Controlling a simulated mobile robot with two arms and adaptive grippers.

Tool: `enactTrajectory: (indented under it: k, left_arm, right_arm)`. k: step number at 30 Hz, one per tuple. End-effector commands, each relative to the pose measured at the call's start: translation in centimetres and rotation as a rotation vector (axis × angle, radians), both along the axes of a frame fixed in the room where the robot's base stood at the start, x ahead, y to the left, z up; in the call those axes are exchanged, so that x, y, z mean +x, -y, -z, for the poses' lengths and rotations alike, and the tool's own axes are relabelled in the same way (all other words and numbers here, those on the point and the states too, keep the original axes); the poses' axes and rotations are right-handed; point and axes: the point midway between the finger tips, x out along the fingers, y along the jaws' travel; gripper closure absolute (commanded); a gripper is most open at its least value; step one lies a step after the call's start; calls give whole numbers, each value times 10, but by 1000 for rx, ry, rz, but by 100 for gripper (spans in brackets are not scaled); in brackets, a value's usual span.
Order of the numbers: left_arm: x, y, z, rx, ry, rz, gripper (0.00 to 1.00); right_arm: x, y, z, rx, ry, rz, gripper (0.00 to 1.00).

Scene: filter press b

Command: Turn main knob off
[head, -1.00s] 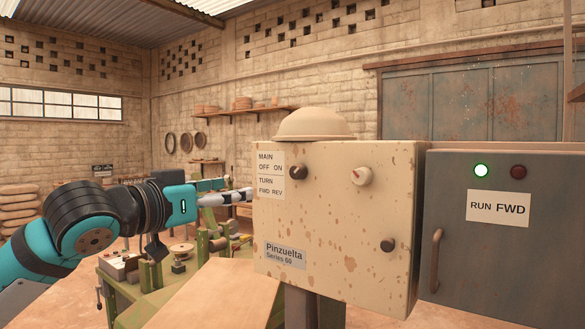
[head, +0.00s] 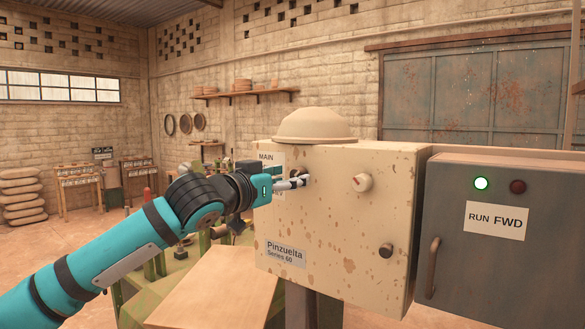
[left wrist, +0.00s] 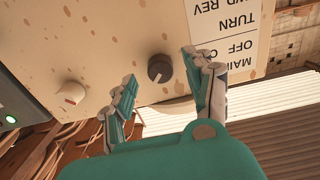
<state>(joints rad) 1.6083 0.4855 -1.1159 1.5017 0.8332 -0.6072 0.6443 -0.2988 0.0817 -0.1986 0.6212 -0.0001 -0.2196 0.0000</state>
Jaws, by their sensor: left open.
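The main knob is dark and round on the spotted cream control box (head: 330,230). In the head view my left gripper (head: 304,180) mostly covers it. In the left wrist view, which is upside down, the knob (left wrist: 160,68) shows between the two open fingertips of my left gripper (left wrist: 161,70), with a pale mark at its lower edge. The fingers straddle the knob; I cannot tell whether they touch it. The label with MAIN, OFF, ON and TURN (left wrist: 228,25) lies beside the right-hand finger and is partly hidden in the head view. My right gripper is out of view.
A grey cabinet (head: 460,265) has a lit green lamp (head: 481,183), a dark red lamp (head: 517,187) and a handle. A beige dome (head: 314,126) tops the box.

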Motion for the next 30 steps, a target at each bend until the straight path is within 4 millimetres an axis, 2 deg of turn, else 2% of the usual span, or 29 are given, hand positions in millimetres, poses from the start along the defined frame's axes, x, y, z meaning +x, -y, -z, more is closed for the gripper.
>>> enactTrajectory:
  k: [6,15,27,30]
  left_arm:
    - [15,11,-1,1,0,-1,46]
    - [17,12,0,1,1,-1,46]
    - [17,12,0,1,1,-1,99]
    - [17,11,0,0,0,-1,100]
  right_arm:
    - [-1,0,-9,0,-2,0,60]
    - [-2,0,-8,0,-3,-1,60]
    - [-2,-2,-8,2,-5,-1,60]
    - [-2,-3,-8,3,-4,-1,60]
